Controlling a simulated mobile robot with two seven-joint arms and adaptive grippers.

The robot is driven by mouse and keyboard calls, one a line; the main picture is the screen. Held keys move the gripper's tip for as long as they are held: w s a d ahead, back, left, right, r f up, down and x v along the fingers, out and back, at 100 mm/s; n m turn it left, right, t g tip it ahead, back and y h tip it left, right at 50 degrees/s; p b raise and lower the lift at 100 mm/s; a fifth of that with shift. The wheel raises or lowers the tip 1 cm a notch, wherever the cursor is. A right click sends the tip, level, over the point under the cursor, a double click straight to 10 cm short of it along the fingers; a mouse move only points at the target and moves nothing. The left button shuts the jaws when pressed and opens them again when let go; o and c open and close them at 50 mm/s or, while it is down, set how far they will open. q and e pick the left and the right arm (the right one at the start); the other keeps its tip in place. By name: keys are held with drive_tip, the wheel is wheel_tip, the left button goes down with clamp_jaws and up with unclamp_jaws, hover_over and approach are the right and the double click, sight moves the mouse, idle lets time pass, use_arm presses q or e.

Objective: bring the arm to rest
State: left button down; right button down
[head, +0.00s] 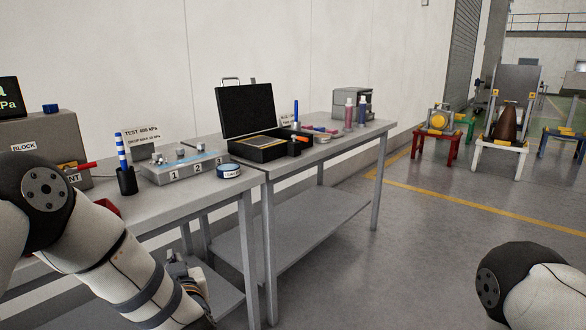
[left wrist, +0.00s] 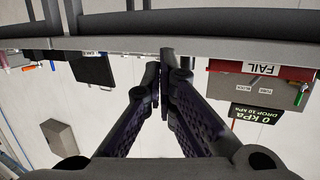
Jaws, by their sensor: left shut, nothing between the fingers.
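My left arm comes in from the left in the head view, bent downward in front of the near workbench (head: 225,187). My left gripper (head: 188,282) shows only partly behind the forearm, low beside the bench and below its top. In the left wrist view my left gripper (left wrist: 164,62) has its two dark fingers together, with nothing between them. A grey bench edge (left wrist: 120,44) crosses that view close to the fingertips; I cannot tell whether they touch it. Part of my right arm shows at the lower right of the head view; its gripper is out of view.
The bench carries a numbered grey block (head: 185,168), a blue-lidded round tin (head: 228,171) and a dark pen cup (head: 126,181). An open black case (head: 247,112) stands farther along. Coloured stands, one red (head: 437,147), are at the far right. The floor (head: 400,255) between is clear.

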use_arm(q)
drive_tip(key=s+d+f+m+g+h, duration=0.1)
drive_tip(key=s+f+m+g+h, duration=0.15)
drive_tip(key=s+f, duration=0.65)
drive_tip(key=s+d+f+m+g+h, duration=0.2)
drive_tip(key=s+f+g+h, duration=0.15)
drive_tip(key=s+f, duration=0.55)
drive_tip(key=s+f+g, duration=0.1)
drive_tip(key=s+g, duration=0.2)
drive_tip(key=s, duration=0.7)
drive_tip(key=s+a+f+g+h, duration=0.1)
drive_tip(key=s+f+g, duration=0.1)
drive_tip(key=s, duration=0.8)
drive_tip(key=s+f+g, duration=0.2)
drive_tip(key=s+g, duration=0.3)
drive_tip(key=s, duration=0.5)
drive_tip(key=shift+a+m+h, duration=0.25)
drive_tip(key=shift+m+h, duration=0.1)
drive_tip(key=shift+h, duration=0.05)
